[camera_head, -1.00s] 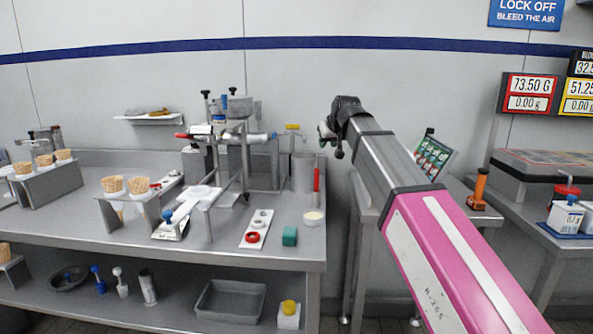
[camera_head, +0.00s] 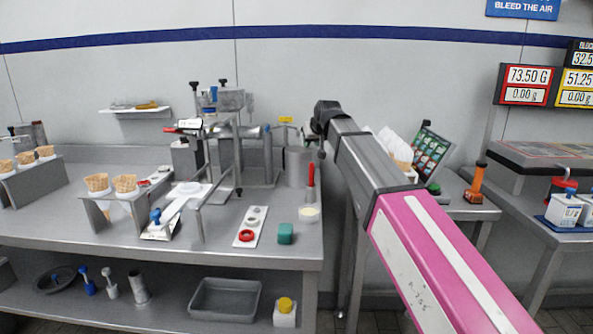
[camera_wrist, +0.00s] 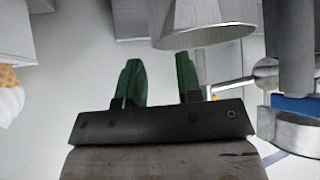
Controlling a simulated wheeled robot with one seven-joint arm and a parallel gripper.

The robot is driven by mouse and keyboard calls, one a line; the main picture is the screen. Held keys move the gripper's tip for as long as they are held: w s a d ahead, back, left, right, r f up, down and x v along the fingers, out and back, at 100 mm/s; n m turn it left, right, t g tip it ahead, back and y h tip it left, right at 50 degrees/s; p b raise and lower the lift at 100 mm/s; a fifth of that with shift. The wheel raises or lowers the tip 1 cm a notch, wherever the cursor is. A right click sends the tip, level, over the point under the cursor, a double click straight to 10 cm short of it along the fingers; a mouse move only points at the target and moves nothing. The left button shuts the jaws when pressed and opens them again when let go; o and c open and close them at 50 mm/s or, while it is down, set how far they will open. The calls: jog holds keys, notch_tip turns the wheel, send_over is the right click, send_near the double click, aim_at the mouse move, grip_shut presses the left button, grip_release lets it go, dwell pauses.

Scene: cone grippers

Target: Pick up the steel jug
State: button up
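The steel jug appears to be the plain grey cylinder (camera_head: 298,168) standing upright at the back right of the left steel bench. No handle shows on it. My gripper (camera_head: 308,131) is above and just behind or beside its top in the head view, partly hidden by my wrist. In the wrist view my gripper (camera_wrist: 160,78) has its two green fingers apart, with nothing between them. A steel cylinder with a round rim (camera_wrist: 205,38), likely the jug, is beyond the fingertips, towards the right finger. I cannot tell the gap between them.
A metal apparatus (camera_head: 236,140) stands left of the jug. A red-handled tool (camera_head: 311,180), a pale round tub (camera_head: 309,214) and a green block (camera_head: 286,233) are in front. A cone holder (camera_head: 112,208) is further left. A narrow gap separates this bench from the right one.

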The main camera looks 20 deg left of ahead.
jog(key=x, duration=0.3)
jog(key=shift+w+f, duration=0.15)
jog(key=shift+f, duration=0.1)
grip_shut()
dwell(1.1)
